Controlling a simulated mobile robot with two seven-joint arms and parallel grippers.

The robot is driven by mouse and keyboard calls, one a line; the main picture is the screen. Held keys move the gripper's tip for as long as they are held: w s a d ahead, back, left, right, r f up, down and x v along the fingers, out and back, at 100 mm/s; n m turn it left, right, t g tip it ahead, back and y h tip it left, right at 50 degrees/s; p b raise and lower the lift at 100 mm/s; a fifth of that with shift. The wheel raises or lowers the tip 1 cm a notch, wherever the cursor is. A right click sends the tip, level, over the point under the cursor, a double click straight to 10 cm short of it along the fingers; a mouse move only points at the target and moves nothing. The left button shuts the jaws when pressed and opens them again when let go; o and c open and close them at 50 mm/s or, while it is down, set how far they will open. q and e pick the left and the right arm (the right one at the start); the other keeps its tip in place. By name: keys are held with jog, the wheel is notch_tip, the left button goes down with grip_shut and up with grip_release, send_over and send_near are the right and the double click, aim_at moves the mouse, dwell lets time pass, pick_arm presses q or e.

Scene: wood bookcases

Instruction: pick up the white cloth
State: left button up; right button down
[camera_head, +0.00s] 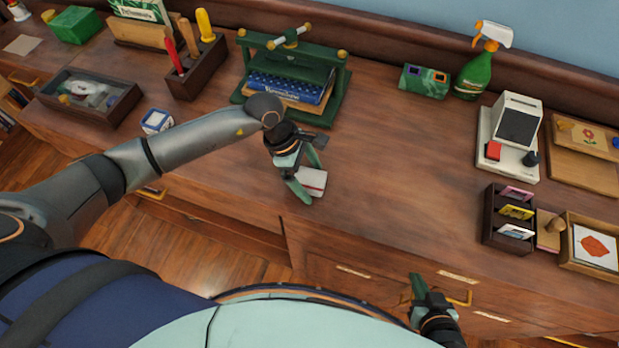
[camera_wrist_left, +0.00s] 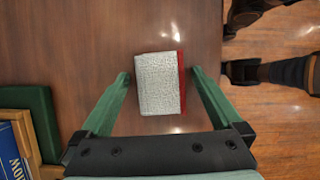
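The white cloth (camera_head: 314,181) is a small folded whitish pad with a red edge, lying on the wooden worktop near its front edge. It also shows in the left wrist view (camera_wrist_left: 157,84), with the red strip along its right side. My left gripper (camera_head: 309,178) is open above the cloth. In the left wrist view its green fingers (camera_wrist_left: 161,74) stand on either side of the cloth, with a gap on both sides. My right gripper (camera_head: 416,287) is low in the head view, in front of the drawers; its finger opening cannot be made out.
A green press with a blue book (camera_head: 286,88) stands behind the left gripper. A small white-and-blue box (camera_head: 157,121) and a tool holder (camera_head: 197,68) are to the left. A dark card rack (camera_head: 509,218) and a white device (camera_head: 512,138) are to the right. The middle worktop is clear.

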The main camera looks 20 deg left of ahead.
aim_at(315, 178)
pick_arm(q)
jog(key=c, duration=1.4)
jog(key=shift+o, duration=0.2)
jog(key=shift+r, duration=0.5)
notch_tip(315, 178, up, 2)
jog(key=shift+r, duration=0.15)
jog(key=s+a+r+b, duration=0.3)
jog(key=s+a+r, duration=0.3)
jog(key=a+r, duration=0.3)
jog(key=a, duration=0.3)
jog(key=shift+s+a+r, duration=0.2)
jog(key=shift+s+r, duration=0.05)
jog(key=shift+r, duration=0.1)
